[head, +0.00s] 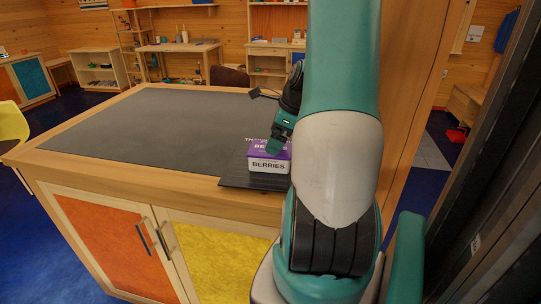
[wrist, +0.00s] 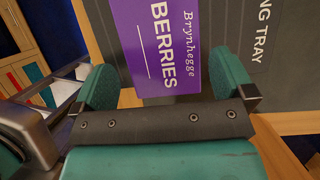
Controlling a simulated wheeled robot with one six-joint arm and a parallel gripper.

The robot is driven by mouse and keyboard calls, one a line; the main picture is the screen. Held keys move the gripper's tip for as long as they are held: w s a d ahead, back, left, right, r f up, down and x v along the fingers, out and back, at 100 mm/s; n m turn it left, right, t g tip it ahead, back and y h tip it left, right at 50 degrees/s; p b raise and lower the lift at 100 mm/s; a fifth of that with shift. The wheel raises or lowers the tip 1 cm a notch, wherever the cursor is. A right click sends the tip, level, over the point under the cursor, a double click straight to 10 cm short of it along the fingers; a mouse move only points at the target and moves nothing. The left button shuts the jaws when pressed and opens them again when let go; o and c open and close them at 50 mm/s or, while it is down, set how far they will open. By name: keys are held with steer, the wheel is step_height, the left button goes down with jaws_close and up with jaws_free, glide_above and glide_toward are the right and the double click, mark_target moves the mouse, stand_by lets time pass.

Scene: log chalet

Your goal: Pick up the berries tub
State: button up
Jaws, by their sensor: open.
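The berries tub (head: 268,164) is a small white box with a purple lid, marked "BERRIES" on its side. It sits on a dark tray (head: 236,174) near the front edge of the wooden cabinet's top. In the wrist view the purple lid (wrist: 158,45) lies between the two green fingers. My gripper (wrist: 168,85) is open, with one finger on each side of the lid. In the head view my gripper (head: 280,140) is just over the tub, and my arm hides the tub's right side. I cannot tell whether the fingers touch it.
The cabinet's dark top (head: 150,120) is clear to the left of the tray. A brown chair back (head: 230,76) stands behind the cabinet, and a yellow chair (head: 12,125) is at the far left. A wooden partition (head: 420,90) rises on the right.

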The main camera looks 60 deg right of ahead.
steer(key=shift+p+x, duration=1)
steer(key=shift+x, duration=2.15)
steer(key=shift+s+d+f, duration=0.1)
steer(key=shift+f, duration=0.1)
steer(key=c, duration=1)
steer(key=shift+r, duration=0.1)
